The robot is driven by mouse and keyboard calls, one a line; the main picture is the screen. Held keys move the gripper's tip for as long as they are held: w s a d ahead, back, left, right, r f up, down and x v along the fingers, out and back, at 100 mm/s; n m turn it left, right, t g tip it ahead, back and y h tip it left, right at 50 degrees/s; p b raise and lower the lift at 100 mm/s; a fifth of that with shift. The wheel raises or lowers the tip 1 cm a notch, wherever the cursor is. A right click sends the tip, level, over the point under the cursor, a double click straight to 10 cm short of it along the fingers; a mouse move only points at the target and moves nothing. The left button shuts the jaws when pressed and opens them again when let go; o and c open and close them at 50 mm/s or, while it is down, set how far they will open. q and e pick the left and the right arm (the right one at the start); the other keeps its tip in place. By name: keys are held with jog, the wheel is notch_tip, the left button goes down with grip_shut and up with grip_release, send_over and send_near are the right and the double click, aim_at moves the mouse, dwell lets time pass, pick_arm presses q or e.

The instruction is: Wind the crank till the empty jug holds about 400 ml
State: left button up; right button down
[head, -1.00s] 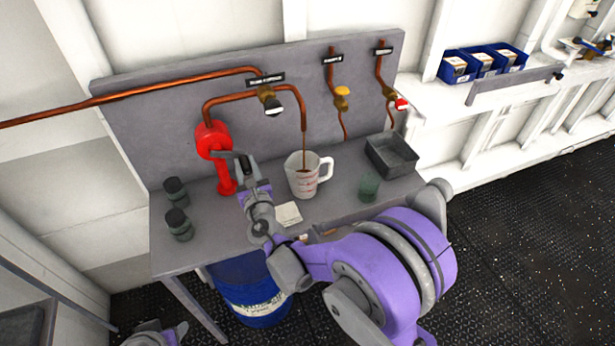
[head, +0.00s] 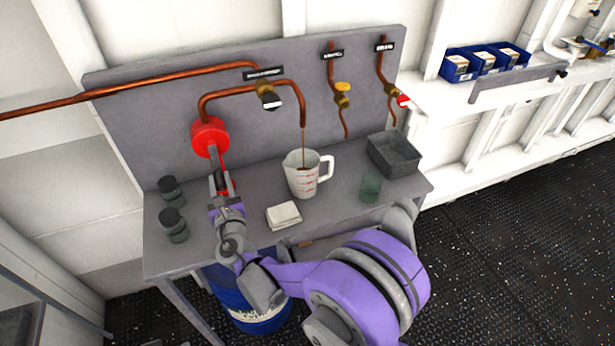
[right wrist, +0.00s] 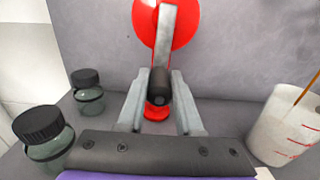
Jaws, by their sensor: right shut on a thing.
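The red pump (head: 209,137) stands at the bench's back left, and its grey crank arm points down toward me. My right gripper (head: 219,184) is shut on the crank's dark handle (right wrist: 160,85), which sits between the two fingers in the right wrist view. The jug (head: 301,178), white and translucent with red marks and a handle on its right, stands upright under the copper spout (head: 303,118). A thin brown stream falls from the spout into it. Brown liquid shows inside, but its level against the marks is too small to read. My left gripper is not in view.
Two dark-capped jars (head: 173,224) stand at the left. A folded white cloth (head: 284,215), a green glass (head: 370,187) and a grey tray (head: 394,155) are on the bench (head: 330,213). A blue drum (head: 240,300) stands below. Valves (head: 268,97) line the back panel.

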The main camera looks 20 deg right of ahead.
jog(key=shift+a+r+p, duration=1.6)
jog(key=shift+a+r, duration=1.95)
jog(key=shift+r, duration=0.85)
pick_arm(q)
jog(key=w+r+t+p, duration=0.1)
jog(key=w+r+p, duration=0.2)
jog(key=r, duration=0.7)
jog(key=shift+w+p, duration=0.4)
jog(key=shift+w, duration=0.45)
pick_arm(e)
jog(key=d+r, duration=0.6)
jog(key=r, duration=0.6)
jog(key=shift+d+r, duration=0.2)
jog(key=shift+d, duration=0.15)
